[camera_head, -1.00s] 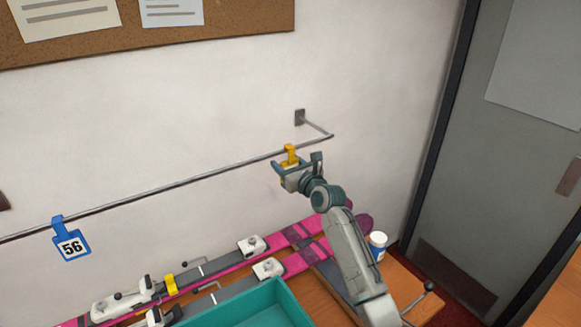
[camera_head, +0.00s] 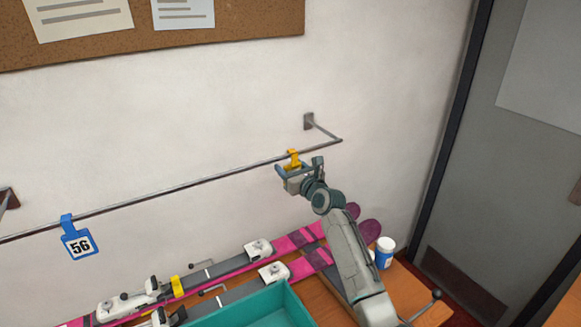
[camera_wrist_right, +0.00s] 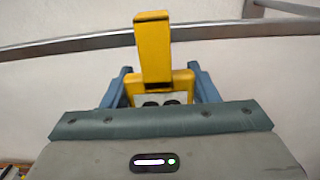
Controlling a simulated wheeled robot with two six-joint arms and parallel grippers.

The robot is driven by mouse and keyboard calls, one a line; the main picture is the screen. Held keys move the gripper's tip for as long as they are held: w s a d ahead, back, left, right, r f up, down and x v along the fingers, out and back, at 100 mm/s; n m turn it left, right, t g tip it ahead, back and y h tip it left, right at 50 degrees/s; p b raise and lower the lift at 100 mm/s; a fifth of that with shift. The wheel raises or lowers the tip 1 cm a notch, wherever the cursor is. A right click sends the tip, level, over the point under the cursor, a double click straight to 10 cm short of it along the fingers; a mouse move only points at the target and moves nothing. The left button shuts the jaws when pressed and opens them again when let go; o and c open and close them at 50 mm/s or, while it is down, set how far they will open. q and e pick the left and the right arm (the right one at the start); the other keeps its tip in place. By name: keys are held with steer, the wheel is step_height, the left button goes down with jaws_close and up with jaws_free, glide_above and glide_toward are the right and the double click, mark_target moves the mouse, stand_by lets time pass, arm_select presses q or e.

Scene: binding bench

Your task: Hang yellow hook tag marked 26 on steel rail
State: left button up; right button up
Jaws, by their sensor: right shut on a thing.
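The yellow hook tag (camera_head: 293,156) is in my right gripper (camera_head: 293,169), which is shut on it. In the right wrist view the yellow tag (camera_wrist_right: 153,50) stands upright between the blue fingers (camera_wrist_right: 160,88), its hook crossing in front of the rail. The number on the tag is not readable. The steel rail (camera_head: 190,187) runs along the wall, and it also shows in the right wrist view (camera_wrist_right: 225,32). The hook top is at the rail near its right end; I cannot tell whether it rests on it. My left gripper is out of view.
A blue tag marked 56 (camera_head: 78,240) hangs on the rail at the left. Pink skis (camera_head: 300,238) with bindings lie on the wooden bench (camera_head: 408,290) below. A teal bin (camera_head: 250,308) and a white-and-blue jar (camera_head: 385,252) stand there. The rail between the tags is free.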

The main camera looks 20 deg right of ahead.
steer(key=o, duration=1)
steer(key=shift+o, duration=0.2)
steer(key=shift+s+d+f, duration=0.1)
steer(key=shift+s+f, duration=0.05)
steer(key=shift+s, duration=0.4)
steer(key=s+d+b, duration=0.2)
steer(key=s, duration=0.7)
steer(key=shift+s, duration=0.3)
